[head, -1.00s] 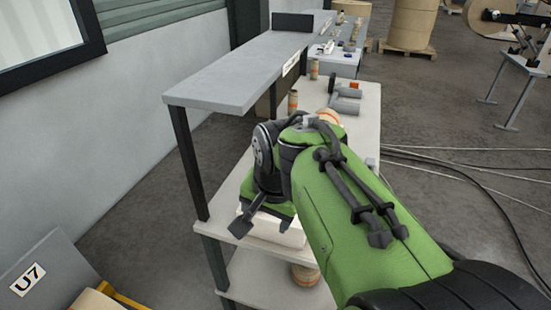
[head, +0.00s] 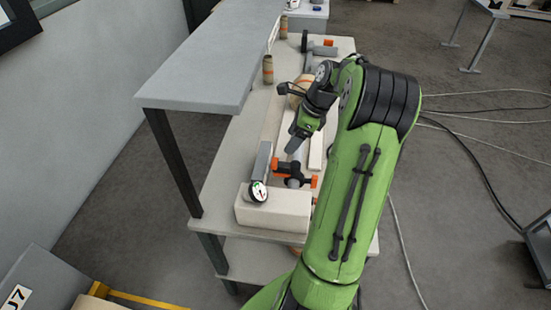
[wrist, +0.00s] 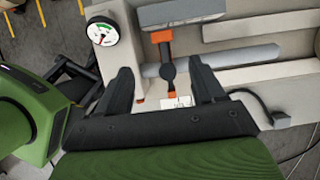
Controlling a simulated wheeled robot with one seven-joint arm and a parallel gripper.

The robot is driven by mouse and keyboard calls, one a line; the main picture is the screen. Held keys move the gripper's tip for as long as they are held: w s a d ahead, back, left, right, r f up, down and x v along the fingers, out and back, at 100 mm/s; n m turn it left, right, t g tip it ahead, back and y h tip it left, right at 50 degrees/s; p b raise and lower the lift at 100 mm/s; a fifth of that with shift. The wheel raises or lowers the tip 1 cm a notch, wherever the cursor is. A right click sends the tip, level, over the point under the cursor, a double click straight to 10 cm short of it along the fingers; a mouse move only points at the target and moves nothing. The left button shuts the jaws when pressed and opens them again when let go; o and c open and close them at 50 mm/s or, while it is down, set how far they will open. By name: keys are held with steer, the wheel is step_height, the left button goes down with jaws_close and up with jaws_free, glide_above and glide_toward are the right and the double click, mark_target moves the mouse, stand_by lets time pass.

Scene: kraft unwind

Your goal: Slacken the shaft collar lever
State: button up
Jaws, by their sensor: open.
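A dark shaft collar (head: 294,172) with orange ends sits around a grey shaft (head: 295,183) on the bench. In the wrist view the dark collar (wrist: 168,72) lies between my fingers, with an orange lever end (wrist: 161,37) beyond it and a second orange piece nearer to me. My gripper (head: 292,150) is open and empty, just above and behind the collar in the head view. In the wrist view my gripper (wrist: 162,82) shows both fingers spread, one on each side of the collar. I cannot tell whether either finger touches it.
A round dial gauge (head: 258,191) stands at the front on a pale block (head: 272,211). It also shows in the wrist view (wrist: 102,31). A grey raised shelf (head: 205,70) overhangs the bench's left side. Cables lie on the floor to the right.

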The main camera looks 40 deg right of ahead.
mark_target(274, 161)
steer(key=x, duration=0.4)
steer(key=b+x, duration=0.1)
steer(key=x, duration=0.6)
steer(key=shift+w+f+b, duration=0.2)
steer(key=shift+w+b, duration=0.1)
steer(key=shift+w, duration=0.2)
steer(key=shift+r, duration=0.1)
jaws_close()
